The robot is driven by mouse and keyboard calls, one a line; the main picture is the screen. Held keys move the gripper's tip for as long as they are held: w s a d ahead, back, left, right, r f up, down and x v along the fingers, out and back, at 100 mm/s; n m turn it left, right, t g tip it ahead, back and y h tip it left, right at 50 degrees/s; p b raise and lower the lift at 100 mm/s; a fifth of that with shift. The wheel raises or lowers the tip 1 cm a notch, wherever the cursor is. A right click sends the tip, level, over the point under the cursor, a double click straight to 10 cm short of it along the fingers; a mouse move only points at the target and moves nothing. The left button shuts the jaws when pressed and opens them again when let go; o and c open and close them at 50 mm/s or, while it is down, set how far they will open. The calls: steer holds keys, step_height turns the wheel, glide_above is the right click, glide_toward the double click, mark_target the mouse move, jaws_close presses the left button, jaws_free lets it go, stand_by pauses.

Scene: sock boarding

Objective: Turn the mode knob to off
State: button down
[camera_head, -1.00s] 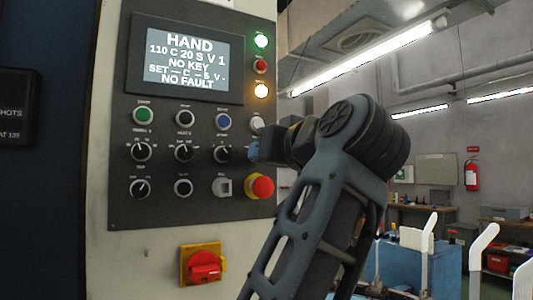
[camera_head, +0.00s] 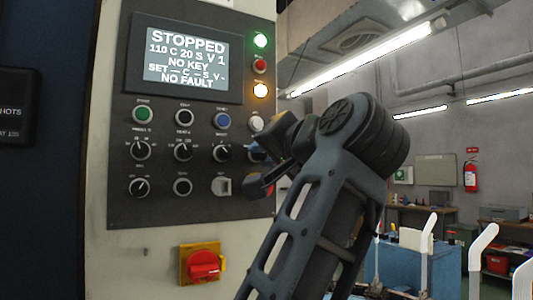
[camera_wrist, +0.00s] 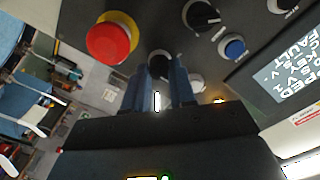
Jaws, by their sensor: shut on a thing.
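The mode knob (camera_wrist: 160,60) is a dark round knob on the black control panel, at the upper middle of the wrist view. My gripper's two blue fingers (camera_wrist: 161,70) reach up to it, one on each side, and are shut on it. In the head view my gripper (camera_head: 257,152) is at the right end of the upper knob row and hides the mode knob, so its pointer cannot be read. The panel's display (camera_head: 186,59) reads STOPPED, NO KEY and NO FAULT.
A red emergency stop (camera_wrist: 108,42) with a yellow collar is close beside the gripper. Other knobs (camera_head: 222,153), a key switch (camera_head: 222,187) and a blue button (camera_head: 222,120) are nearby. A red rotary switch (camera_head: 203,265) is below the panel.

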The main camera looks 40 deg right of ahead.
stand_by(0.4)
steer(key=c, duration=0.9)
jaws_free()
steer(key=shift+s+a+f+b, duration=0.1)
steer(key=shift+s+a+b, duration=0.1)
steer(key=shift+s+b, duration=0.95)
steer(key=shift+s+a+r+b, duration=0.1)
steer(key=shift+s+a+b, duration=0.15)
steer(key=shift+s+b, duration=0.9)
steer(key=shift+s+a+f+b, duration=0.15)
steer(key=shift+s+b, duration=0.55)
steer(key=shift+s, duration=0.85)
steer(key=shift+s, duration=0.1)
